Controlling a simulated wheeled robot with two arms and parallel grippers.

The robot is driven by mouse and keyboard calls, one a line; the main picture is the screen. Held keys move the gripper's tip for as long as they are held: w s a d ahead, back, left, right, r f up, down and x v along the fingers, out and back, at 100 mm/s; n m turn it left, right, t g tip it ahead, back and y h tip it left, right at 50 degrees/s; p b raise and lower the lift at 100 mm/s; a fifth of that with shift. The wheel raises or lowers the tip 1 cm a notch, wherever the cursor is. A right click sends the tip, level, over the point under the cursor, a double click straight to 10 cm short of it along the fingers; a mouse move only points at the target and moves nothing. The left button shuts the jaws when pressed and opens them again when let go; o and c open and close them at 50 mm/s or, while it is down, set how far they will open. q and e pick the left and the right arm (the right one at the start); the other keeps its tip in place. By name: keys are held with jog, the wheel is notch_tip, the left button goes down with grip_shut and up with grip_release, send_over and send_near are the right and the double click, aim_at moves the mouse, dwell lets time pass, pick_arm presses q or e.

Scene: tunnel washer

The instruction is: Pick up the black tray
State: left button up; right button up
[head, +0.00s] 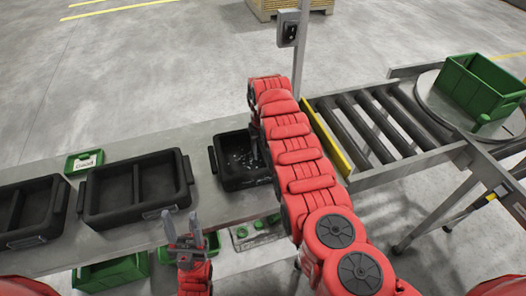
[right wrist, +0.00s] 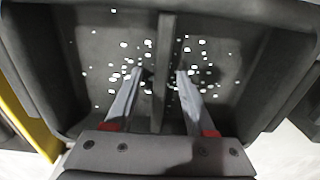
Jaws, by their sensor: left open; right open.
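Three black trays show on the grey table in the head view: one at the left edge (head: 27,212), a two-compartment one in the middle (head: 137,190), and one at the right (head: 232,180), partly hidden by my right arm. The right one has small white pieces in it. In the right wrist view, the right gripper (right wrist: 157,72) is open above this tray (right wrist: 290,50), with the divider between its fingers; contact cannot be told. My left gripper (head: 182,226) is open and empty at the table's front edge, in front of the middle tray.
A small green labelled bin (head: 84,162) stands behind the trays. Green bins (head: 110,273) sit below the table front. A roller conveyor (head: 385,125) with a yellow edge lies to the right. A green crate (head: 482,85) rests on a round turntable, and a post (head: 300,55) stands behind.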

grip_shut()
dwell(0.7)
